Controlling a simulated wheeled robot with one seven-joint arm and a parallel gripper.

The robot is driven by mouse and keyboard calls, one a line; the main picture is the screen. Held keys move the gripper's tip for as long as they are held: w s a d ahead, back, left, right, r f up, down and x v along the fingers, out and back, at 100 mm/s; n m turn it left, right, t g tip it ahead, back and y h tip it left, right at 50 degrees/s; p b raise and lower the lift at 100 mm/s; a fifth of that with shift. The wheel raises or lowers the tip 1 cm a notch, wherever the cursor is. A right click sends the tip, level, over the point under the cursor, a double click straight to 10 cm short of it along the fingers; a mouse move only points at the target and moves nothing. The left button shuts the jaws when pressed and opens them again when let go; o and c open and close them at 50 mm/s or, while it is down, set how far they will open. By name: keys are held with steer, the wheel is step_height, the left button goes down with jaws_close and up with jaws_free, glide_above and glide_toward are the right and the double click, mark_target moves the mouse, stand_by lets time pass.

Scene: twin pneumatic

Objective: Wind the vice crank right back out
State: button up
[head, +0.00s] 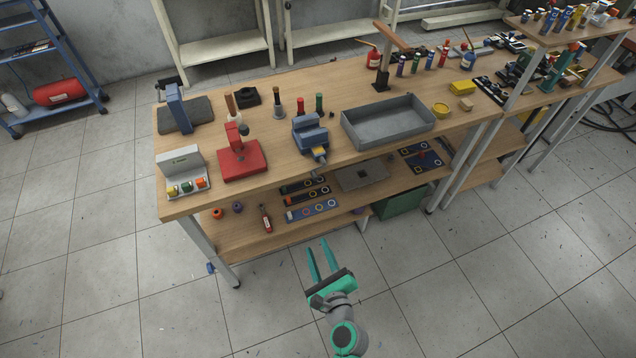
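The blue vice (309,133) stands at the front edge of the wooden workbench, near the middle of its left half. Its crank (318,166) hangs at the vice's front, just past the bench edge, and is small in this view. How far the vice jaws are apart is too small to tell. My gripper (318,248) has green fingers and is in front of the bench, over the floor. It is below the vice in the picture and apart from the crank. Its two fingers are spread with nothing between them.
A red press (239,160) and a grey box with coloured buttons (182,173) stand left of the vice. A grey metal tray (388,124) is to its right. A lower shelf (246,238) holds dark panels and small parts. The floor (440,275) in front is clear.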

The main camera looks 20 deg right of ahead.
mark_target(316, 180)
steer(key=w+d+r+m+t+y, duration=0.1)
steer(key=w+d+r+m+t, duration=0.2)
steer(key=w+d+r+m, duration=0.45)
steer(key=w, duration=0.7)
steer(key=w+a, duration=0.1)
steer(key=w, duration=0.2)
steer(key=shift+w+a+f, duration=0.1)
steer(key=shift+w+f, duration=0.05)
steer(key=shift+w, duration=0.25)
jaws_close()
